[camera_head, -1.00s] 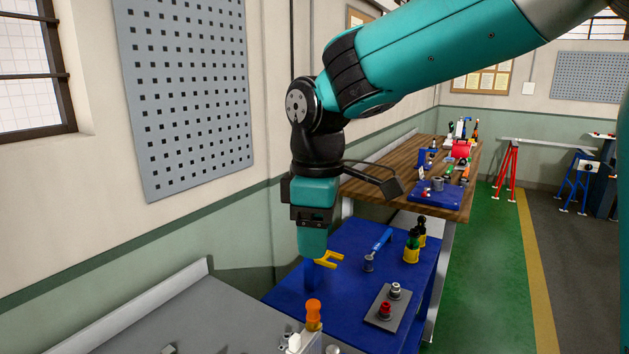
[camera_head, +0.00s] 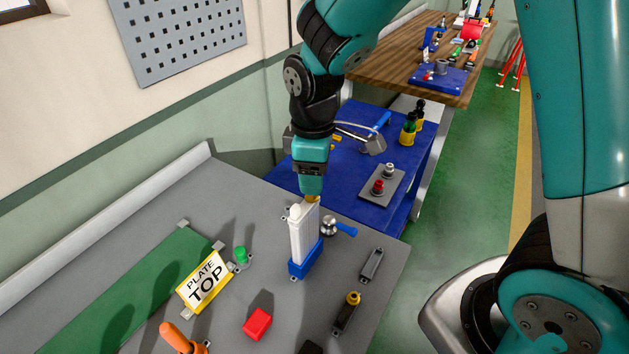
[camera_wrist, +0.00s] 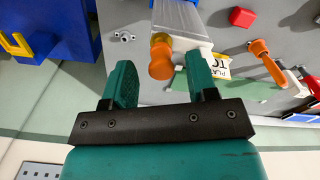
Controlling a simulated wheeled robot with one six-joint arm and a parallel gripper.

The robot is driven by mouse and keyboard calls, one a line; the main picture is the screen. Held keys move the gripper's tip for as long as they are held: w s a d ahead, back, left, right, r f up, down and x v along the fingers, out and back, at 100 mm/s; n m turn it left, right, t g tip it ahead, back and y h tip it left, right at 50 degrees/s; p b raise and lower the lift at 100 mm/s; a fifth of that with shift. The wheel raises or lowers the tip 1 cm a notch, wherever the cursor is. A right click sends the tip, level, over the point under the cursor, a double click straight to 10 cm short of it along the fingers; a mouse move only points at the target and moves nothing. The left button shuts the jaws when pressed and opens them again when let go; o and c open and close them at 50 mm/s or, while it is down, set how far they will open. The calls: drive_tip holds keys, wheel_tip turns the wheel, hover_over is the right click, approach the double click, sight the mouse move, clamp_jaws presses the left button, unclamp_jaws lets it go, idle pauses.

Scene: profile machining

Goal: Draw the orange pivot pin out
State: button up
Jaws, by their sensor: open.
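The orange pivot pin (camera_wrist: 160,62) shows its rounded knob in the wrist view, at the end of the upright grey-white profile (camera_wrist: 184,22). My gripper (camera_wrist: 162,78) is open, with one teal finger on each side of the knob; I cannot tell whether either touches it. In the head view my gripper (camera_head: 311,190) points down just above the profile's top (camera_head: 304,236), and it hides most of the pin there. The profile stands in a blue holder (camera_head: 305,261) on the grey bench.
A blue-handled clamp (camera_head: 340,229) is right of the profile. A blue table (camera_head: 350,160) stands behind.

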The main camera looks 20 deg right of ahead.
drive_tip(key=shift+f, duration=1.8)
drive_tip(key=shift+r, duration=0.1)
clamp_jaws()
